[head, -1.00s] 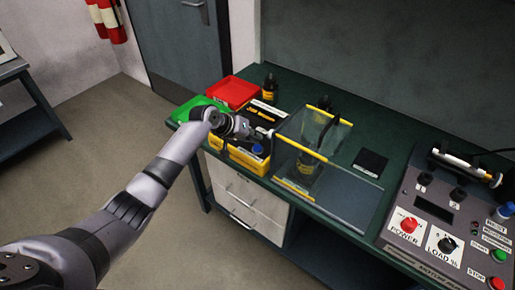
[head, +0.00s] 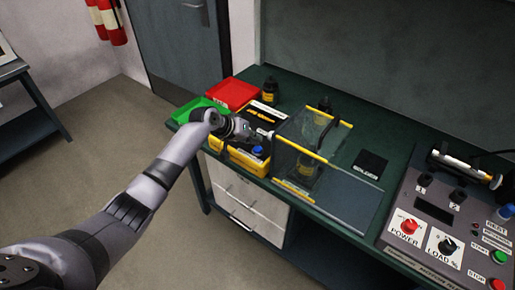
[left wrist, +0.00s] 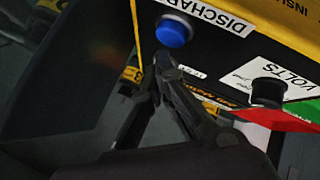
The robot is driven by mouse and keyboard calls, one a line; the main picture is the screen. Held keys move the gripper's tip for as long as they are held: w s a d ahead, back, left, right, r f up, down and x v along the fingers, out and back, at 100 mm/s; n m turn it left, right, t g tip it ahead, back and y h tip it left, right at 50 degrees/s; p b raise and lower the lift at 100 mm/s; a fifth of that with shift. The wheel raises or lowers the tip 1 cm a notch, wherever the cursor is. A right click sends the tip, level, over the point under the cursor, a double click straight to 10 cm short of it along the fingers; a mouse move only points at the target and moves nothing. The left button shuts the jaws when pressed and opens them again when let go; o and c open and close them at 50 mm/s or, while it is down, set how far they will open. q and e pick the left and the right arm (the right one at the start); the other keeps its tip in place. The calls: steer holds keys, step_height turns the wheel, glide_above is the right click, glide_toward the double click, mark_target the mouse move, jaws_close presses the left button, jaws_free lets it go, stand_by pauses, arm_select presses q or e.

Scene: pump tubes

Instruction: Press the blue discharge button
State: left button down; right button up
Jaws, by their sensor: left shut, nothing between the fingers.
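The blue discharge button (head: 258,151) sits on the yellow and black box (head: 250,164) at the left part of the bench. In the left wrist view the button (left wrist: 174,31) is round and stands out beside a white label whose visible letters read "DISCHAR". My left gripper (head: 268,134) is over the box, close to the button in the picture. In the left wrist view its dark fingertips (left wrist: 165,62) are together and empty, just below the button; a small gap shows between them and it. I cannot tell how far above the panel they are. My right gripper is not in view.
A clear guard with yellow edges (head: 300,150) stands right beside the box, with dark objects inside or behind it. Red (head: 233,92) and green (head: 195,109) trays lie behind and left. A dark bottle (head: 270,90) stands behind. A control panel (head: 434,232) is at the right.

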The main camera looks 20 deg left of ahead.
arm_select(q)
steer(key=shift+f, duration=0.45)
stand_by(0.3)
steer(key=shift+f+b, duration=0.6)
steer(key=shift+f, duration=0.1)
stand_by(0.5)
steer(key=shift+s+r, duration=0.1)
steer(key=shift+r, duration=0.05)
steer(key=shift+r+p, duration=0.95)
steer(key=shift+p, duration=0.1)
steer(key=shift+r, duration=0.1)
